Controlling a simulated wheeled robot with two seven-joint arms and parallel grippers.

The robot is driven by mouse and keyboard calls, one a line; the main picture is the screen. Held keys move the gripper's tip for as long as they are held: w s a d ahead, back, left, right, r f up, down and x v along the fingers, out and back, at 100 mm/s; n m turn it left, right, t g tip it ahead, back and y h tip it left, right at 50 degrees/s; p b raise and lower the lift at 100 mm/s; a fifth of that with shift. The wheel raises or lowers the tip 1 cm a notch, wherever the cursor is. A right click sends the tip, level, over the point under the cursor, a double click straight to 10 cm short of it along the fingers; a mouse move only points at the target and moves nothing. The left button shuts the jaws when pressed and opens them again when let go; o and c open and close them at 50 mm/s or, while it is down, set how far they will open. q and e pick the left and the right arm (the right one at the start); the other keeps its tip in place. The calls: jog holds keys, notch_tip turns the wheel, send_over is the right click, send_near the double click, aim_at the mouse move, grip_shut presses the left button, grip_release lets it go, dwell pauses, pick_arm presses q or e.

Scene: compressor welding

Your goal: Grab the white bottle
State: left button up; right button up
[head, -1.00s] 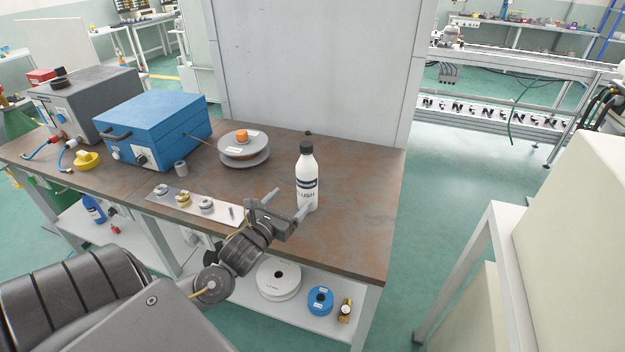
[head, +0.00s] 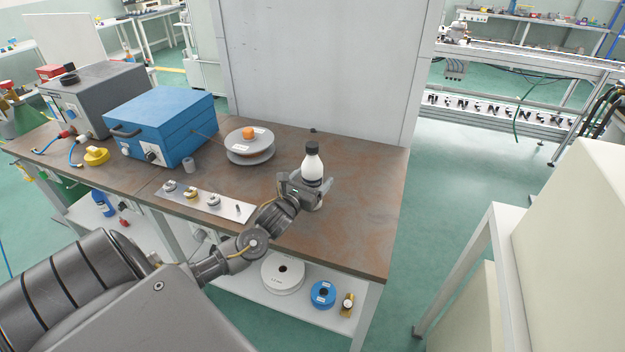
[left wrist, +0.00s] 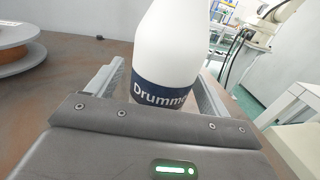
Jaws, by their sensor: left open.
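The white bottle (head: 312,164) with a black cap stands upright on the brown workbench (head: 355,220), near its right end. My left gripper (head: 310,187) is at the lower half of the bottle, with its open fingers on either side of it. In the left wrist view the bottle (left wrist: 168,50) fills the middle, its dark blue label partly showing. There the left gripper (left wrist: 165,90) has one finger on each side of the bottle. The bottle's base is hidden by the gripper. My right gripper is in neither view.
A wire spool (head: 250,150) with an orange centre and a metal plate (head: 215,205) with small fittings lie left of the bottle. A blue box (head: 160,120) stands farther left. A pale panel (head: 310,70) rises behind the bench. The bench right of the bottle is clear.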

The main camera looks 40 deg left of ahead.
aim_at(308, 175)
pick_arm(q)
jog(key=shift+r, duration=0.1)
jog(key=c, duration=1.4)
jog(key=shift+w, duration=0.1)
jog(key=shift+r, duration=0.4)
jog(key=r, duration=0.1)
jog(key=r+b, duration=0.1)
jog(key=shift+s+d+r, duration=0.2)
jog(key=shift+r, duration=0.15)
jog(key=s+d+r+b, duration=0.1)
jog(key=s+d+r, duration=0.7)
jog(key=s, duration=0.3)
jog(key=shift+r, duration=0.7)
